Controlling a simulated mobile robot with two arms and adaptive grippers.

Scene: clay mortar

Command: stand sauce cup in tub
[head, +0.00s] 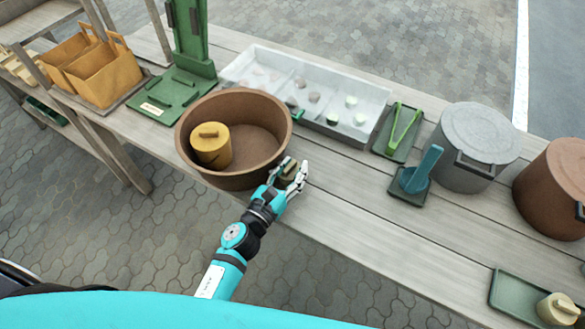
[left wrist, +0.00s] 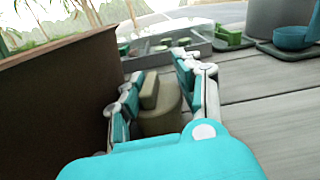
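The brown round tub (head: 268,118) stands on the table and holds a yellow sauce cup (head: 212,152) with a bar-shaped knob, upright at its left side. My left gripper (head: 289,172) is just outside the tub's front right wall. Its fingers lie on both sides of an olive sauce cup (left wrist: 162,108), which looks upright in the left wrist view. Whether the fingers press on this cup is unclear, and its base is hidden. The tub's wall (left wrist: 55,105) rises close at the left in that view. My right gripper is out of view.
A pale divided tray (head: 330,132) with small pieces lies behind the tub. A green stand (head: 170,95) is at left. Green tongs (head: 405,125), a blue scoop (head: 420,170) and a grey pot (head: 472,145) are at right. Another cup (head: 558,308) sits at bottom right. The front middle tabletop is clear.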

